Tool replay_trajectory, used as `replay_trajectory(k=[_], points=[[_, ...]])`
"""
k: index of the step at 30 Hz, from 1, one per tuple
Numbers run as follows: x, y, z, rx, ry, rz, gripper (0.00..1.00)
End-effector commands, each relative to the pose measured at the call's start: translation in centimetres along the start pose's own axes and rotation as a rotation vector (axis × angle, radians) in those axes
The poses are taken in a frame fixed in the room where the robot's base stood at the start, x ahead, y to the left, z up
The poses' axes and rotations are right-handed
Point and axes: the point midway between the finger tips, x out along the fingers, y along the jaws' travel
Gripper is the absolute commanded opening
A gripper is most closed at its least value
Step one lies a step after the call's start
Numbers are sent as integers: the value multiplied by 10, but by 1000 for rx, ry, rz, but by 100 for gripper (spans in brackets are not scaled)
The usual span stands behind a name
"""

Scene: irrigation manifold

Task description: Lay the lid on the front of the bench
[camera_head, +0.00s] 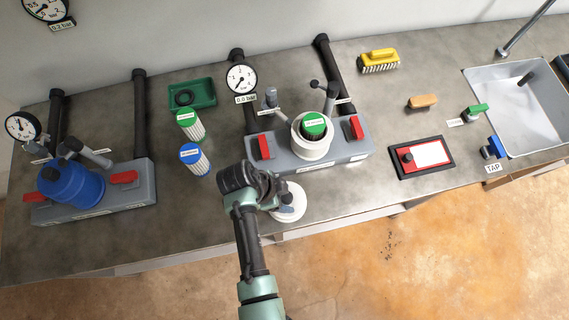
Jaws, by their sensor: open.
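The lid (293,212) is a white round piece at the front of the bench (340,201), close to the front edge and below the middle manifold. It looks flat on the bench, though whether it touches the top is hard to tell. My gripper (284,198) is open right at the lid's middle and hides part of its top. The open white filter housing (313,152) stands on the grey middle manifold (284,162). A green-topped cartridge (315,124) sits inside it.
A green-topped cartridge (190,125) and a blue-topped cartridge (194,160) stand left of my arm. A blue housing (72,186) is on the left manifold. A red tray (428,157) and a sink (515,105) are at right. Bare bench lies between lid and red tray.

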Motion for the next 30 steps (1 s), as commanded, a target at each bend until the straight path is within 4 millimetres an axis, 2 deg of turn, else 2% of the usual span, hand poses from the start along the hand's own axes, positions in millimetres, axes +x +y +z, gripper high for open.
replay_trajectory(k=[5, 8, 21, 25, 30], points=[[-6, 0, -2, 0, 0, -1, 67], [-18, -1, -1, 0, 0, -3, 67], [-105, -1, -1, 0, 1, -3, 67], [-118, -1, -1, 0, 1, -2, 67], [-124, -2, -2, -2, 0, -6, 67]])
